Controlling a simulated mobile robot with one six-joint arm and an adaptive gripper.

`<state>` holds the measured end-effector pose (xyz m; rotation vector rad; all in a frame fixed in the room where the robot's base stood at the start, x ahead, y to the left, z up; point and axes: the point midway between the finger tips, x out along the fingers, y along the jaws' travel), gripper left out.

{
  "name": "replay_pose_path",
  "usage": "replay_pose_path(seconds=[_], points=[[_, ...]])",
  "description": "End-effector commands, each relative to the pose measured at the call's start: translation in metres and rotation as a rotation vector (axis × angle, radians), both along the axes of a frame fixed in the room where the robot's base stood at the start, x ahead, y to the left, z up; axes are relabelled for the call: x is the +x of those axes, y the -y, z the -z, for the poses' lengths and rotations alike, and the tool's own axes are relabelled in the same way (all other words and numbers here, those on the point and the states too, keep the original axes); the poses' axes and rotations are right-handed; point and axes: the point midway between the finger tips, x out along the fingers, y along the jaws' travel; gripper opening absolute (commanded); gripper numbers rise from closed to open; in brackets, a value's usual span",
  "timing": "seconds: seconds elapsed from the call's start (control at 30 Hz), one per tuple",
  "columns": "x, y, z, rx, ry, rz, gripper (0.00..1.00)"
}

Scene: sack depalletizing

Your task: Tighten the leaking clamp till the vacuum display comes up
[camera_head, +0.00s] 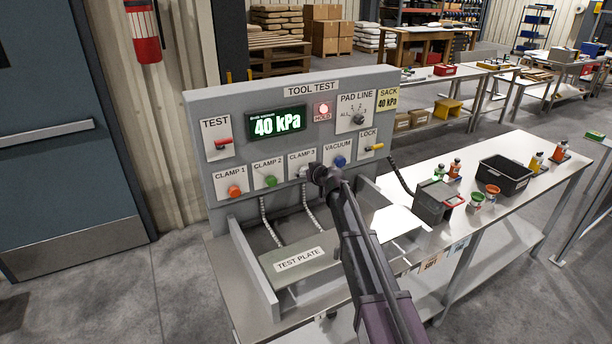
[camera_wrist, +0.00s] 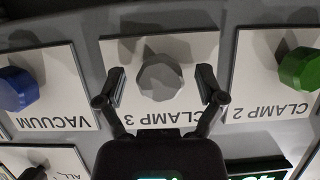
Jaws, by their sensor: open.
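The test panel (camera_head: 240,104) carries a green display (camera_head: 277,122) reading 40 kPa, with a red HOLD lamp (camera_head: 322,110) beside it. Below are an orange clamp 1 knob (camera_head: 235,191), a green clamp 2 knob (camera_head: 270,180), a grey clamp 3 knob (camera_head: 303,172) and a blue vacuum knob (camera_head: 340,161). My gripper (camera_wrist: 163,84) is open in the wrist view, upside down to the labels, with one finger on each side of the grey clamp 3 knob (camera_wrist: 160,77). I cannot tell whether the fingers touch it. My arm partly covers the panel's lower right in the head view.
A test plate (camera_head: 299,258) with hoses lies below the panel. A red test switch (camera_head: 222,143), a pad line dial (camera_head: 358,118) and a yellow lock lever (camera_head: 373,148) are on the panel. A sack card (camera_head: 388,98) reads 40 kPa. A black bin (camera_head: 505,177) stands right.

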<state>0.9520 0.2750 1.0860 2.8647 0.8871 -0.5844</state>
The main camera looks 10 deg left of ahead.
Motion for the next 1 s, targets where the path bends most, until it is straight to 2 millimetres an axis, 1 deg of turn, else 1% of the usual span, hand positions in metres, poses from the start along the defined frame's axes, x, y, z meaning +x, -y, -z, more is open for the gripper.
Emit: replay_pose_path(seconds=[0.33,0.37,0.4,0.47,0.5,0.57,0.6,0.63,1.0], points=[[0.0016,-0.0016,0.0007,0.0,0.0,0.0,0.88],[0.0016,-0.0017,0.0007,0.0,0.0,0.0,0.85],[0.0016,-0.0017,0.0007,0.0,0.0,0.0,0.73],[0.0016,-0.0017,0.0007,0.0,0.0,0.0,0.55],[0.0016,-0.0018,0.0007,0.0,0.0,0.0,0.43],[0.0016,-0.0018,0.0007,0.0,0.0,0.0,0.26],[0.0016,-0.0018,0.0007,0.0,0.0,0.0,0.14],[0.0017,-0.0019,0.0007,0.0,0.0,0.0,0.05],[0.0022,-0.0019,0.0008,0.026,-0.015,0.001,0.05]])
